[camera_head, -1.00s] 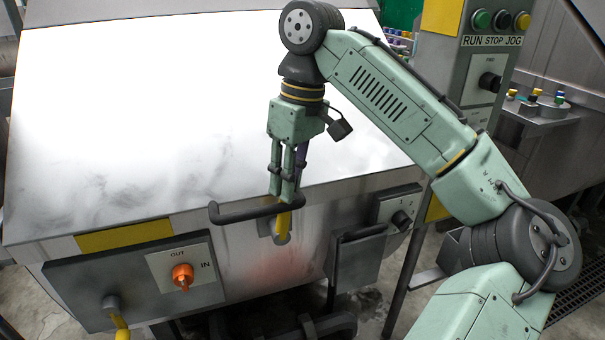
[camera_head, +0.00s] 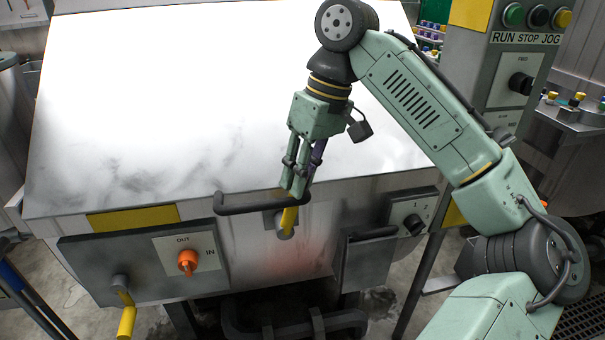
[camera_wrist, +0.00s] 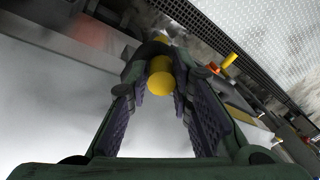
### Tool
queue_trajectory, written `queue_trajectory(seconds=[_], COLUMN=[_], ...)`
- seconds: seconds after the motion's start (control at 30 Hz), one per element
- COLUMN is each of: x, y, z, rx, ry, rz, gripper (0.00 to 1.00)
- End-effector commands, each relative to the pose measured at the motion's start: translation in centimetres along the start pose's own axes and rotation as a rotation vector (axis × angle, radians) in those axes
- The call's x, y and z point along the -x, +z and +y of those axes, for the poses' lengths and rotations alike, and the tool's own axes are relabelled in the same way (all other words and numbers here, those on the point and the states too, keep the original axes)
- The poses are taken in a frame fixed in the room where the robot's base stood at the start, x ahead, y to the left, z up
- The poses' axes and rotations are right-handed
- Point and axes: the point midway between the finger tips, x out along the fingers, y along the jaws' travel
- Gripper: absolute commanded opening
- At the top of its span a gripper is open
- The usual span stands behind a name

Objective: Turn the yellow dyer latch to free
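The yellow dyer latch (camera_head: 288,218) sits on a grey pivot on the drum dyer's front, just below the dark bar handle (camera_head: 245,207). Its yellow grip points up and slightly right in the head view. My gripper (camera_head: 293,196) reaches down over the bar to the latch. In the wrist view, the round yellow end of the latch (camera_wrist: 160,82) lies between the two fingertips (camera_wrist: 163,72). The fingers look closed against both sides of it, though the exact contact is partly hidden.
A second yellow handle (camera_head: 126,322) hangs at the lower left. An orange IN/OUT knob (camera_head: 187,262) is on the left panel. A grey box (camera_head: 367,258) and a small switch panel (camera_head: 412,212) are to the right. The bar handle runs close beside my fingers.

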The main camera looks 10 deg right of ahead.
Motion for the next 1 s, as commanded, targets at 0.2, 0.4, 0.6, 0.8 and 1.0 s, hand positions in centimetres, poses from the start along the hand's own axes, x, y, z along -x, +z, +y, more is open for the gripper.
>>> queue_trajectory(seconds=[0.2, 0.4, 0.6, 0.8, 1.0], x=[-0.1, 0.0, 0.1, 2.5, 6.5], y=[0.0, 0.1, 0.0, 0.0, 0.1], z=[-0.1, -0.1, 0.0, 0.0, 0.0], rx=[0.003, 0.003, 0.002, 0.000, -0.003], ry=[-0.001, -0.001, 0.000, 0.003, 0.005], rz=[-0.002, -0.002, -0.001, -0.001, -0.001], gripper=[0.38, 0.40, 0.40, 0.40, 0.40])
